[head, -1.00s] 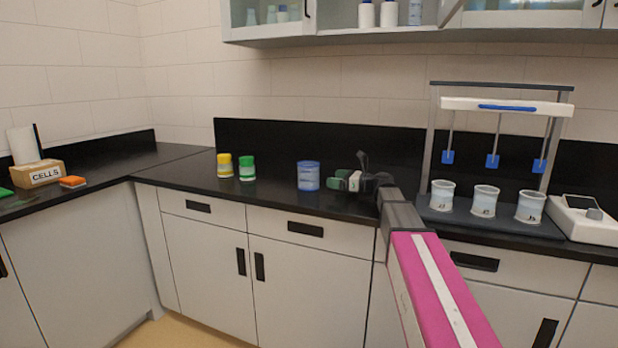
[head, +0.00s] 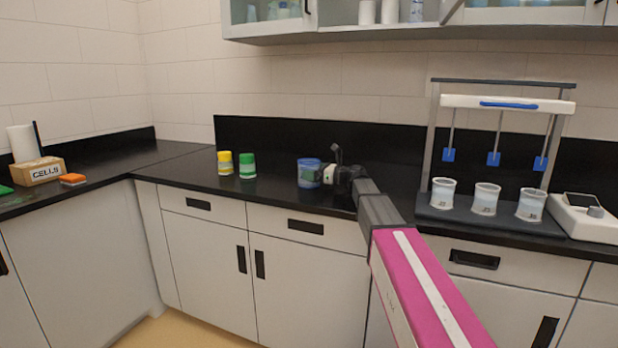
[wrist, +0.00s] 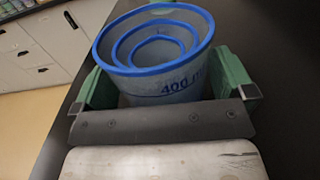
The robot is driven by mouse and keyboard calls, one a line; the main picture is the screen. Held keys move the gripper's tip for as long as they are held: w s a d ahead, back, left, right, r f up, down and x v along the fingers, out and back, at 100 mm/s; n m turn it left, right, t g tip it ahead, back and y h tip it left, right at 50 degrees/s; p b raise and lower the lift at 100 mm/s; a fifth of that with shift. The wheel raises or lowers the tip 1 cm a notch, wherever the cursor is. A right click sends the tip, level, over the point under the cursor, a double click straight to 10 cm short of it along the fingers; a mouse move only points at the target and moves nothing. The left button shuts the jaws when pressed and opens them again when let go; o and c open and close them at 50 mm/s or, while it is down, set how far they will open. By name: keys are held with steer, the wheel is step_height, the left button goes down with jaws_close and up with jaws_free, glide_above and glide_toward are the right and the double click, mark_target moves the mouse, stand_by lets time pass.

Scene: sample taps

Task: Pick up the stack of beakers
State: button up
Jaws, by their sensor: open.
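The stack of beakers (head: 307,168) is a nest of blue-rimmed cups standing upright on the black counter. In the wrist view the stack (wrist: 157,80) shows several concentric blue rims and a "400" marking on the outer beaker. My gripper (head: 316,175) is at the stack, reaching in from the right. In the wrist view my gripper (wrist: 165,88) has one green finger on each side of the stack, with the beakers between them. It is open. Whether either finger touches the beaker wall I cannot tell. The lower part of the stack is hidden by the gripper body.
A yellow-lidded jar (head: 225,163) and a green-lidded jar (head: 247,165) stand left of the stack. To the right is a stirrer stand (head: 436,150) with three white cups, beside a white scale (head: 585,214). A wall cabinet (head: 350,38) hangs above.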

steer(key=shift+w+a, duration=0.15)
steer(key=shift+a, duration=0.25)
steer(key=c, duration=0.7)
steer(key=shift+o, duration=0.2)
